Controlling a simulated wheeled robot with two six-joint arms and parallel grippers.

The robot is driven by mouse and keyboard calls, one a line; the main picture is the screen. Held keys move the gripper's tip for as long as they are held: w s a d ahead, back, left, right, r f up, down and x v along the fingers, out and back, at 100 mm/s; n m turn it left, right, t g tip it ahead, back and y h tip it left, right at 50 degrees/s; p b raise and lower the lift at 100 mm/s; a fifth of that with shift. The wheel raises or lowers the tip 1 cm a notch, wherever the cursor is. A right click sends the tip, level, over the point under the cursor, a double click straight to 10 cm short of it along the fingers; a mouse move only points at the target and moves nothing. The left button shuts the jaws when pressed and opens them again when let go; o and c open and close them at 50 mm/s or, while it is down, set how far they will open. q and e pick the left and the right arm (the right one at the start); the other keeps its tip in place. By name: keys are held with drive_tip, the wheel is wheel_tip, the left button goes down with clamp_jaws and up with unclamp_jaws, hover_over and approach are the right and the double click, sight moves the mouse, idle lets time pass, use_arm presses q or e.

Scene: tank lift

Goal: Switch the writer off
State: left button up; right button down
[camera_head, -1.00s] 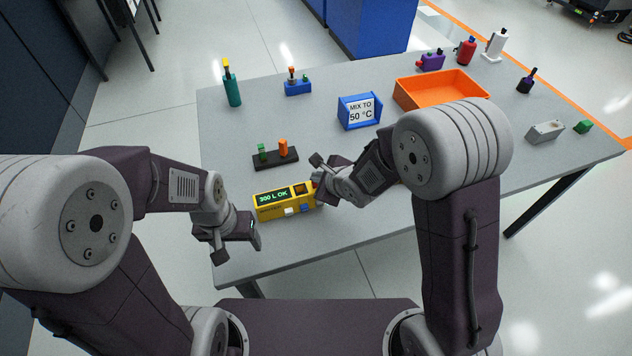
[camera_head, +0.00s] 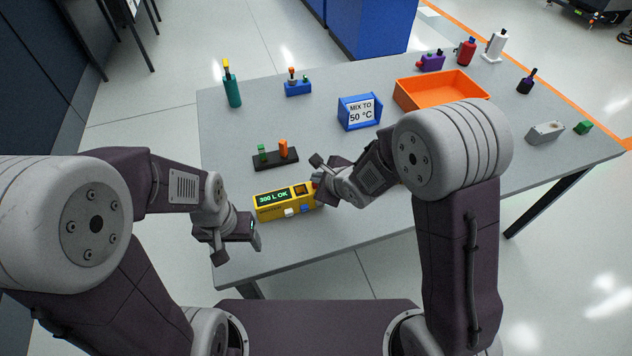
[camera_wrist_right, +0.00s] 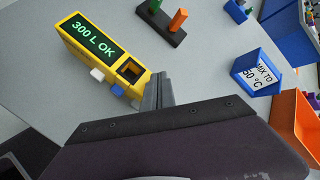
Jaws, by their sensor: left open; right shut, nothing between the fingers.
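The writer looks to be the yellow box (camera_head: 284,203) near the table's front edge, with a lit green display (camera_head: 272,198) reading "300 L OK". It also shows in the right wrist view (camera_wrist_right: 97,55), with a white button (camera_wrist_right: 97,74), a blue button (camera_wrist_right: 117,90) and a dark square recess (camera_wrist_right: 130,70) at its right end. My right gripper (camera_head: 316,187) is shut and empty at the right end of the box; in its wrist view the fingers (camera_wrist_right: 157,92) lie close beside that end, and contact cannot be told. My left gripper (camera_head: 240,238) is open and empty, left of the box.
A black block with green and orange pegs (camera_head: 276,160) stands behind the box. A blue sign reading "MIX TO 50 °C" (camera_head: 359,112) and an orange tray (camera_head: 440,90) stand further back. The table's front left is clear.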

idle(0.5)
drive_tip(key=shift+f, duration=0.45)
drive_tip(key=shift+r, duration=0.1)
drive_tip(key=shift+r+p, duration=0.35)
drive_tip(key=shift+p, duration=0.3)
wheel_tip(320, 180, up, 6)
drive_tip(key=p, duration=0.6)
drive_tip(key=shift+p, duration=0.35)
